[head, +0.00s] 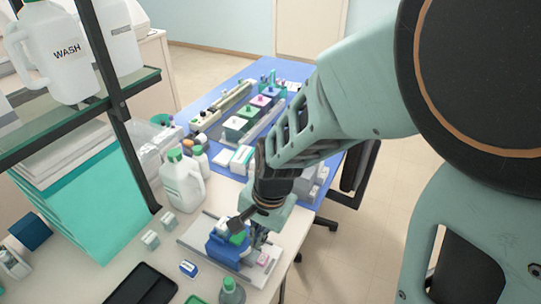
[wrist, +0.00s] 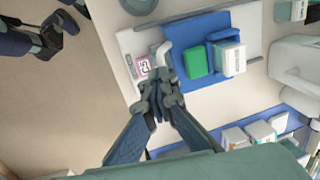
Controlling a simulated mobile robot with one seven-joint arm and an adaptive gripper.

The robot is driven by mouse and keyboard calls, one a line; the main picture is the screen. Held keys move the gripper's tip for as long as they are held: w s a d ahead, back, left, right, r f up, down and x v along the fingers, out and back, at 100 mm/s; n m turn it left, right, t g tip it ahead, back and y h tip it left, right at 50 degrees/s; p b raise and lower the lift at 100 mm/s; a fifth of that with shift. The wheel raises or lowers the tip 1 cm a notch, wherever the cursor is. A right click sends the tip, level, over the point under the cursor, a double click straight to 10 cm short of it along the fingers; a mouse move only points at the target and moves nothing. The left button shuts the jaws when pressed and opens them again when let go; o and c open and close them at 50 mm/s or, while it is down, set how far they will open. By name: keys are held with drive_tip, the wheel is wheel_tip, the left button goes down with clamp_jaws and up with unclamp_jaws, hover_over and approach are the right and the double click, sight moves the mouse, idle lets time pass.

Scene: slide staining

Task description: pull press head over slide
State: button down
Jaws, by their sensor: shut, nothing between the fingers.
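The press is a blue unit with a green block on it. Its blue part shows in the head view (head: 222,252) and the wrist view (wrist: 190,80); the green block (wrist: 196,61) is on top. A pale hooked piece (wrist: 163,50), perhaps a handle, projects at the press's left side in the wrist view. A small piece with a pink-edged label (wrist: 144,66), likely the slide, lies left of the press; pink also shows in the head view (head: 263,260). My gripper (wrist: 159,98) is shut and empty, close to the pale piece and label; contact is unclear.
A light plate (head: 194,236) lies under the press. A white jug (head: 183,183), a black tray (head: 142,285) and a green-topped bottle (head: 231,291) stand nearby. Staining containers (head: 238,127) fill the blue mat behind. The table's right edge is close.

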drive_tip(key=c, duration=2.7)
unclamp_jaws()
drive_tip(key=shift+f, duration=0.1)
drive_tip(key=shift+c, duration=0.2)
drive_tip(key=o, duration=0.6)
drive_tip(key=shift+s+d, duration=0.1)
drive_tip(key=shift+o, duration=0.2)
drive_tip(key=shift+r+p, duration=0.6)
wheel_tip(320, 180, up, 11)
drive_tip(key=d+p, duration=0.1)
drive_tip(key=p, duration=0.3)
drive_tip(key=shift+s+d+r, duration=0.2)
drive_tip(key=shift+s+d, duration=0.05)
drive_tip(key=shift+d, duration=0.15)
drive_tip(key=shift+r+p, duration=0.1)
drive_tip(key=shift+p, duration=0.2)
